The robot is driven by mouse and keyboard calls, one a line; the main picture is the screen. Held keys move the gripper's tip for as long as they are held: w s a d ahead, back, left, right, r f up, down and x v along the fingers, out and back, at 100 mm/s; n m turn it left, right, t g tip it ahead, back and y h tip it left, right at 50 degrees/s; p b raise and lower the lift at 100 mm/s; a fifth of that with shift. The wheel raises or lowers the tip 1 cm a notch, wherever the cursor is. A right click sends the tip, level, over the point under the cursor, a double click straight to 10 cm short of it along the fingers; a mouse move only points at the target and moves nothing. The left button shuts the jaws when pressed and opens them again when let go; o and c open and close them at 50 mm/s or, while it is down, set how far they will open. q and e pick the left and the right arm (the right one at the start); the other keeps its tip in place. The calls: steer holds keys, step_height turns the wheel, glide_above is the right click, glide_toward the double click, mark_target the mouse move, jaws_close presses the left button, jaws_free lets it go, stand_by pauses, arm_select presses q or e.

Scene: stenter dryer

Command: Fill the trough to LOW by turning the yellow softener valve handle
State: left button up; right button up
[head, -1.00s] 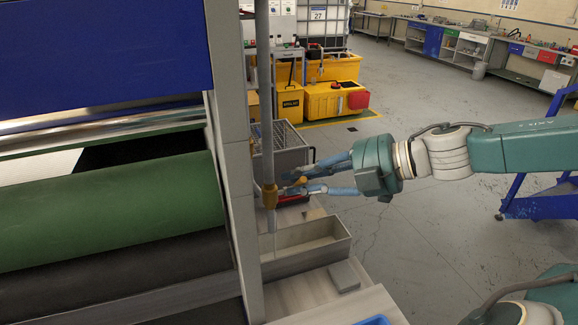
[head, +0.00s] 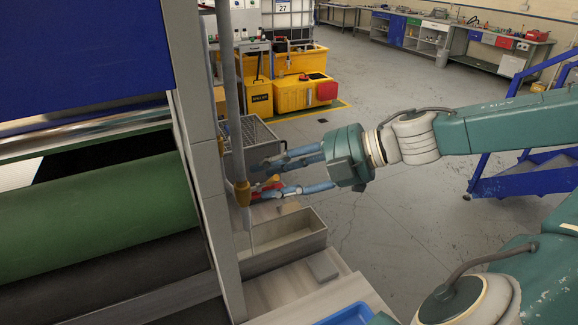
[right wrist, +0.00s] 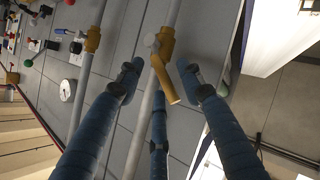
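The yellow softener valve (head: 243,194) sits on a grey vertical pipe beside the dryer frame. Its yellow handle (head: 268,184) points right, between the fingers of my right gripper (head: 264,181). In the right wrist view the handle (right wrist: 166,82) lies between the spread blue fingertips of the right gripper (right wrist: 162,78), with visible gaps on both sides. The gripper is open. The grey open trough (head: 290,252) stands below the valve. A thin pale vertical strip runs down from the valve into it; I cannot tell whether it is pipe or liquid. The liquid level and LOW mark cannot be made out. My left gripper is out of view.
A second pipe with a yellow valve (right wrist: 92,40) runs beside this one in the wrist view. A grey wire-topped bin (head: 250,133) stands behind the gripper. Yellow containers (head: 292,95) are further back. A blue tray (head: 345,315) lies at the bottom.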

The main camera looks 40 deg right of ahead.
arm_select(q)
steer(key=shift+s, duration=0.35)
arm_select(e)
steer(key=v, duration=1.1)
steer(key=shift+s, duration=0.3)
steer(key=shift+c, duration=0.4)
stand_by(0.5)
